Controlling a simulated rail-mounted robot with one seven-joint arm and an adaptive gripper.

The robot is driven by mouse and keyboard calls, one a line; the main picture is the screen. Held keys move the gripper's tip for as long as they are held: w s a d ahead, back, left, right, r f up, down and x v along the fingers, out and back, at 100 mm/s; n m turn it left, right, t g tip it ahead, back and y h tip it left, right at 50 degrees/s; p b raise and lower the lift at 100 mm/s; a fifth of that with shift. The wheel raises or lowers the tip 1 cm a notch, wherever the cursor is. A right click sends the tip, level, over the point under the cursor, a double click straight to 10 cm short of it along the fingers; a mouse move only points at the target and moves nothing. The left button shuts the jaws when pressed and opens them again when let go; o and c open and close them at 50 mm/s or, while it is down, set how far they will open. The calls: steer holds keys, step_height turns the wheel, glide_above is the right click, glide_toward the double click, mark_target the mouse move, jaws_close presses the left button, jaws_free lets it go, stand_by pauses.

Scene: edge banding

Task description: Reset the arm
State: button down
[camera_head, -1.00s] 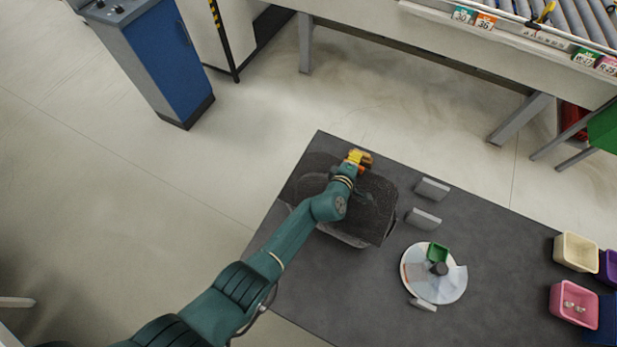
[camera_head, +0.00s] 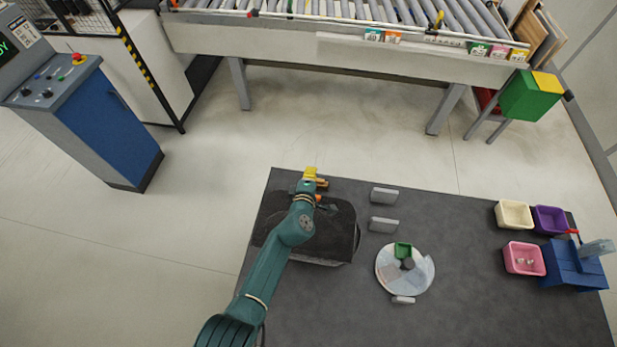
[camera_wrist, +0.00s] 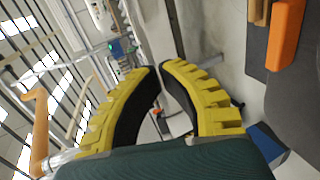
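My arm, teal, reaches up from the bottom of the head view. My gripper (camera_head: 310,172), yellow, is over the back left part of the dark grey table (camera_head: 450,230), near its far edge. In the wrist view, its two yellow fingers (camera_wrist: 160,68) with black inner pads bow outward, and their tips nearly meet. Nothing shows held between them. A dark, rounded block-like thing (camera_head: 335,232) lies below my wrist and is partly hidden by the arm. Small orange and tan pieces show beside the gripper; the orange one (camera_wrist: 286,35) is at the upper right of the wrist view.
Cream (camera_head: 514,214), purple (camera_head: 550,219) and pink (camera_head: 524,258) bins and a blue stand (camera_head: 572,266) are at right. A roller conveyor (camera_head: 400,55) is behind; a blue cabinet (camera_head: 105,130) is left.

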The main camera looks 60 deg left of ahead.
step_height(320, 180, up, 4)
steer(key=shift+a+f+p, duration=0.1)
steer(key=shift+p, duration=0.6)
